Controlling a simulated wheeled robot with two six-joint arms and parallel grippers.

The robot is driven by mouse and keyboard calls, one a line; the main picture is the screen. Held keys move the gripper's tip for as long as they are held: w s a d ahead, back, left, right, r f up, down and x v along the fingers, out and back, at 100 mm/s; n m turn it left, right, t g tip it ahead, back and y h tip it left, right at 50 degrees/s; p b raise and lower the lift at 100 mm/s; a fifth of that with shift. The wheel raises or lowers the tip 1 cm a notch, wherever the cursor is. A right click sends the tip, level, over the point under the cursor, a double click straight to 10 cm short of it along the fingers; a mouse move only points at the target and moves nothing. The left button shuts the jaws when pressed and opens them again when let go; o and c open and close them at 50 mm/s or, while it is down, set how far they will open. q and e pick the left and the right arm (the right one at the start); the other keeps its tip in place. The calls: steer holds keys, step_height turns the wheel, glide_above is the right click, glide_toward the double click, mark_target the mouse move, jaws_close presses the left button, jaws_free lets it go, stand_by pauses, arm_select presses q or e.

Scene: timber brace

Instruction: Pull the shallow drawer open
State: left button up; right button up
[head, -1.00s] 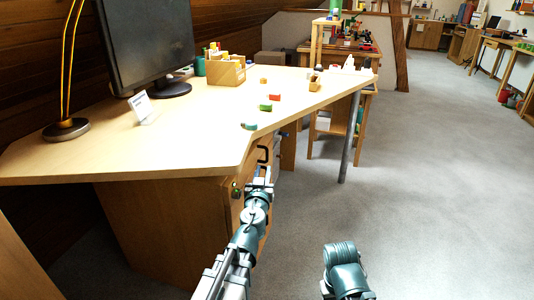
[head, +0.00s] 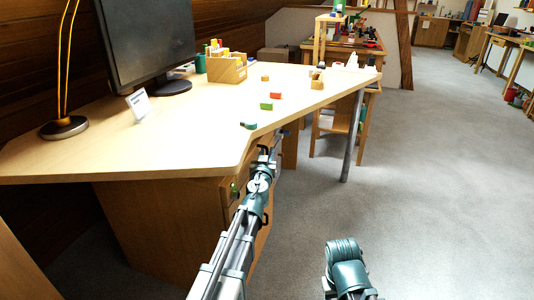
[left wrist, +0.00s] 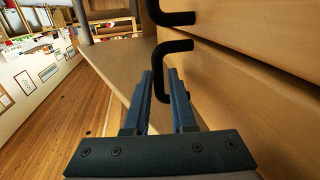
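A wooden drawer unit (head: 165,235) stands under the desk, its fronts turned right and mostly hidden by my left arm in the head view. In the left wrist view the wooden drawer fronts (left wrist: 245,90) fill the right side, split by dark seams. A black bracket handle (left wrist: 159,72) sticks out from one front; I cannot tell which drawer is the shallow one. My left gripper (left wrist: 160,74) is open, with the handle's bar showing between its fingertips. It shows by the drawer fronts in the head view (head: 267,155). My right gripper is out of view.
A second black handle (left wrist: 172,14) sits close to the first. The desk top (head: 190,130) overhangs the drawers, with small coloured blocks near its edge. A grey desk leg (head: 354,140) stands to the right. The floor (head: 430,200) on the right is clear.

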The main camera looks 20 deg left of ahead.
arm_select(q)
jaws_close()
stand_by(1.2)
